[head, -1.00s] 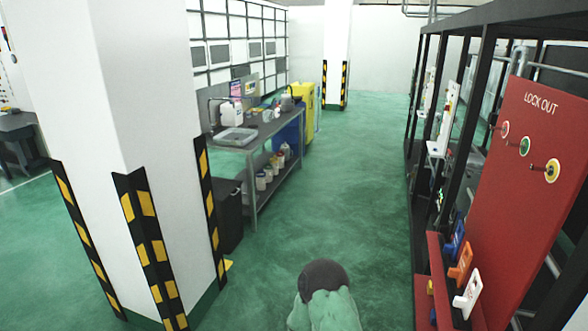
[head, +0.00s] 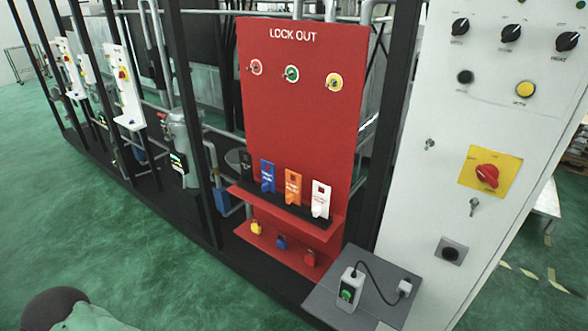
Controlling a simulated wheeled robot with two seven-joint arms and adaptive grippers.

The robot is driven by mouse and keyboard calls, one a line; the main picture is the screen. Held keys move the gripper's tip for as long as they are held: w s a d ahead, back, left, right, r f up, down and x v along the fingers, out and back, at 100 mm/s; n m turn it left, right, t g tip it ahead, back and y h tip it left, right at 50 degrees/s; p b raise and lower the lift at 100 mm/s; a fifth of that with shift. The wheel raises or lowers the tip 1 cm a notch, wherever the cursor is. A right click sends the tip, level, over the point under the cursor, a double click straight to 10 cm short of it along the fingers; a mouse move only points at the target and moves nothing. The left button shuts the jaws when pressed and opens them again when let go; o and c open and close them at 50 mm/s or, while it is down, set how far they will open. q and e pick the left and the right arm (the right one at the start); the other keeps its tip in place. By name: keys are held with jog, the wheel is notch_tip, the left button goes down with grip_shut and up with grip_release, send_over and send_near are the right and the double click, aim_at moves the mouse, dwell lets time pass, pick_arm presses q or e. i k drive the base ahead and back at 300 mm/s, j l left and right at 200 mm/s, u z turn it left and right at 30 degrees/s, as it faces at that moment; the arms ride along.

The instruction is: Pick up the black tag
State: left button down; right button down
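The black tag (head: 246,163) stands at the left end of a row of tags on the upper shelf of the red lock out board (head: 300,120). It looks small and dark against the dark pipes and frame behind it. To its right stand a blue tag (head: 267,176), an orange tag (head: 293,188) and a white tag (head: 320,200). Neither of my grippers shows in the head view.
A lower red shelf holds a yellow padlock (head: 256,228), a blue padlock (head: 281,243) and a red padlock (head: 310,258). A grey ledge (head: 330,291) with a green-button box (head: 347,290) adjoins a white control cabinet (head: 455,130). Green floor (head: 150,240) lies open at left.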

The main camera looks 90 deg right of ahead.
aim_at(247, 170)
jog(key=z, duration=2.8)
jog(key=i+j+z, duration=0.1)
jog(key=z, duration=0.3)
jog(key=i+j+z, duration=0.1)
jog(key=z, duration=0.35)
jog(key=i+j+z, duration=0.1)
jog(key=j+z, duration=0.15)
jog(key=z, duration=0.15)
jog(key=i+j+z, duration=0.2)
jog(key=j+z, duration=0.2)
jog(key=j, duration=1)
jog(key=j+z, duration=0.4)
jog(key=j, duration=1)
